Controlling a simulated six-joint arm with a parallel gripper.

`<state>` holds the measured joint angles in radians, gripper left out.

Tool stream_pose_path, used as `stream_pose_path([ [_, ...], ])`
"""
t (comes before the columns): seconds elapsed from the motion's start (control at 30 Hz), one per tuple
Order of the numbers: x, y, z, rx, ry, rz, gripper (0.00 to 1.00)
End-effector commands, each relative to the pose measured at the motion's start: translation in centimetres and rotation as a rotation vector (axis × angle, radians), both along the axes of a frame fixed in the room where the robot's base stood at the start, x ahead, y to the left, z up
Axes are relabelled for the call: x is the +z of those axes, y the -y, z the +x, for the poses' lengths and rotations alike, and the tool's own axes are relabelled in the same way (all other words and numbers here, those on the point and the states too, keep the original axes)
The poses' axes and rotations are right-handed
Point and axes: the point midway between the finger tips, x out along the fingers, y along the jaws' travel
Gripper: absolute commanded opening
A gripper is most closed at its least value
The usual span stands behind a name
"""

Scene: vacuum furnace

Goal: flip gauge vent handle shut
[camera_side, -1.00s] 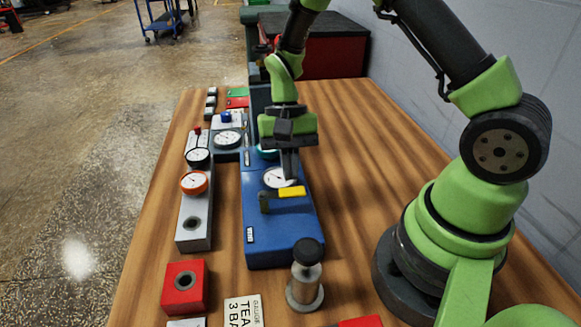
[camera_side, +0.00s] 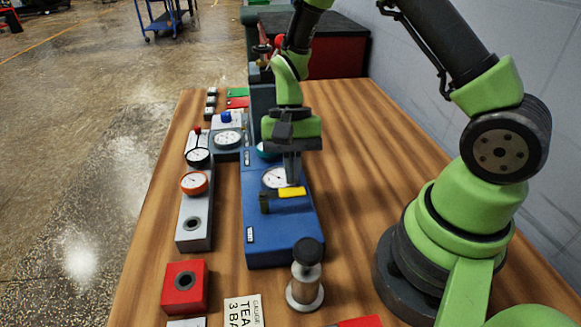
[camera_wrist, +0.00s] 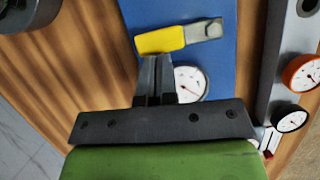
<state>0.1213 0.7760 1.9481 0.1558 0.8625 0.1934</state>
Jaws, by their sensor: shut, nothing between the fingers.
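The vent handle has a yellow grip (camera_side: 292,192) and a grey end, and lies across the blue block (camera_side: 280,238) in front of a white-faced dial gauge (camera_side: 274,177). In the wrist view the yellow grip (camera_wrist: 160,40) and its grey lever (camera_wrist: 204,29) cross the blue block near the top. My gripper (camera_side: 293,182) is shut and empty, pointing down, with its fingertips right behind the yellow grip. In the wrist view the fingertips (camera_wrist: 155,60) are close to the grip's lower edge; I cannot tell whether they touch. They partly cover the dial (camera_wrist: 190,84).
A grey rail (camera_side: 195,218) with an orange-rimmed gauge (camera_side: 194,182) and a black-rimmed gauge (camera_side: 198,156) stands left. A black-knobbed plunger (camera_side: 306,270) stands in front, with a red block (camera_side: 185,286) at front left. Bare wood lies right of the blue block.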

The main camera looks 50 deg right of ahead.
Motion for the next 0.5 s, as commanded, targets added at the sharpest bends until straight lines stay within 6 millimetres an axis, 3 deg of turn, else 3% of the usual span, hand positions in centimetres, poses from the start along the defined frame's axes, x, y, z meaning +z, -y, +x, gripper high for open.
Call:
stream_pose_path([
  [0.5, 0.00, -0.21, -0.61, -0.104, -0.001, 0.000, 0.00],
])
